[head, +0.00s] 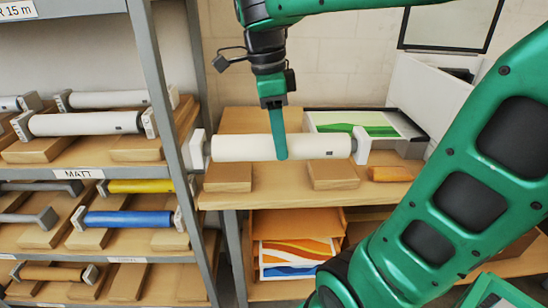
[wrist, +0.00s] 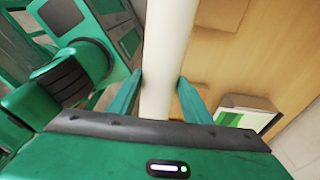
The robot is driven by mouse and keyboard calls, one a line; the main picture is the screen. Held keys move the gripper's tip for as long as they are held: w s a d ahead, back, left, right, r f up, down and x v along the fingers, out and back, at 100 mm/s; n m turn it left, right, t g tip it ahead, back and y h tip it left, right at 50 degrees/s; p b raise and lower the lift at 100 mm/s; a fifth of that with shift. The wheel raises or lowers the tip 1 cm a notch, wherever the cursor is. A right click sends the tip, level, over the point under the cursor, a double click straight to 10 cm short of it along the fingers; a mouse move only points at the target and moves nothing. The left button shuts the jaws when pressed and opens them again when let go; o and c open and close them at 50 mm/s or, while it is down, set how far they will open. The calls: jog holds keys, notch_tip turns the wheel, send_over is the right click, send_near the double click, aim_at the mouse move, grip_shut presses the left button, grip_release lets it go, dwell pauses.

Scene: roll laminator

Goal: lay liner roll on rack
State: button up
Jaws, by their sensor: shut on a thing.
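A long white roll (head: 240,148) with white end plates lies level across the wooden bench at the centre of the head view; I take it to be the liner roll. In the wrist view the white roll (wrist: 166,50) passes between the two green fingers of my gripper (wrist: 160,100). Two wooden blocks lie under the roll's front side; I cannot tell whether it rests on them. The grey rack (head: 158,85) stands at the left with several rolls on wooden cradles.
A tray with a green print (head: 365,124) stands behind the roll. An orange-brown block (head: 390,174) lies at the bench's right.

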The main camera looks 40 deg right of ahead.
aim_at(319, 152)
jog(key=shift+w+d+f, duration=1.2)
jog(key=shift+w+f, duration=0.25)
jog(key=shift+f, duration=0.3)
jog(key=shift+w+d+f, duration=1.2)
jog(key=shift+w+f, duration=0.2)
jog(key=shift+f, duration=0.4)
jog(key=shift+w+d+f, duration=1.2)
jog(key=shift+w+f, duration=0.25)
jog(key=shift+f, duration=0.3)
jog(key=shift+f, duration=0.2)
jog(key=o, duration=1.5)
jog(key=shift+o, duration=0.2)
jog(key=shift+r, duration=0.1)
